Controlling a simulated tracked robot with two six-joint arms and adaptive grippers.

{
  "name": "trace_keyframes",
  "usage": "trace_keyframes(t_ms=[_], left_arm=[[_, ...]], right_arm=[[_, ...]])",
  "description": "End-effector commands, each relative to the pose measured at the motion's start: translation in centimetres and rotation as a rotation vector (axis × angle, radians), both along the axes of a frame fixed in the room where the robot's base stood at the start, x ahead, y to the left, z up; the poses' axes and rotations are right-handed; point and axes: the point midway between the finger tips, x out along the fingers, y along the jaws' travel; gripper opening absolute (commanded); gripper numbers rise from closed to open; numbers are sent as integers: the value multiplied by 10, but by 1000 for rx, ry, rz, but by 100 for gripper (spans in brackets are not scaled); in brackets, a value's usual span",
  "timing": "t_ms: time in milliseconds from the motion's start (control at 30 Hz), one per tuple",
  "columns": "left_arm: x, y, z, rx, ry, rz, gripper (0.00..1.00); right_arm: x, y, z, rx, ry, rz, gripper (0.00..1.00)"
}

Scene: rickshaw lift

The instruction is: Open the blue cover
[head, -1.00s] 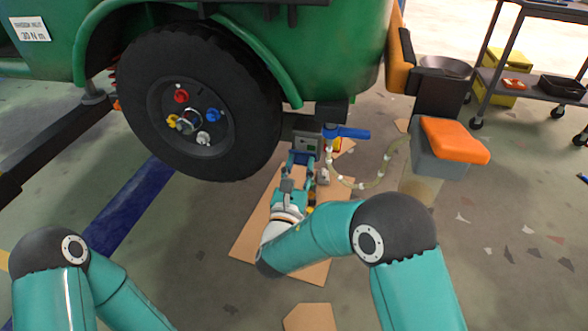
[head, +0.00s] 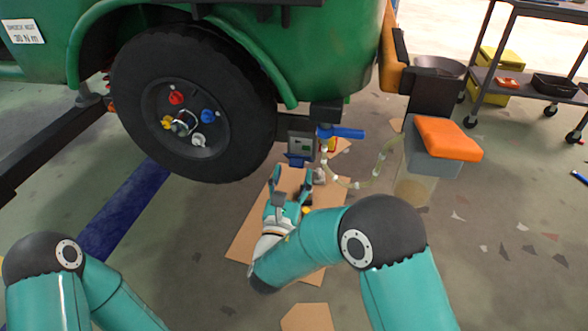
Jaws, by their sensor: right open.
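A small blue cover (head: 296,160) shows at the lower front edge of a grey box (head: 301,143) beside the wheel. The box's face with a pale greenish panel shows above the cover. My right gripper (head: 291,176) is open and empty, just below and in front of the cover, its two fingers spread and pointing up toward the box. It looks apart from the cover. My left arm is at the lower left; its gripper is out of the picture.
The big black wheel (head: 195,105) of the green vehicle stands left of the box. A blue-handled valve (head: 340,132) with a pale hose is at its right, leading toward an orange-lidded container (head: 447,139). Cardboard (head: 245,232) lies under my right gripper.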

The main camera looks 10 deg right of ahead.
Motion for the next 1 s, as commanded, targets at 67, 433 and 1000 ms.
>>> trace_keyframes(t_ms=[67, 433, 1000], left_arm=[[0, 0, 0, 0, 0, 0, 40], [0, 0, 0, 0, 0, 0, 40], [0, 0, 56, 0, 0, 0, 40]], right_arm=[[-13, 6, -4, -1, 3, 5, 61], [-45, 16, -12, 0, 1, 2, 61], [-48, -37, -21, 77, 245, -140, 0]])
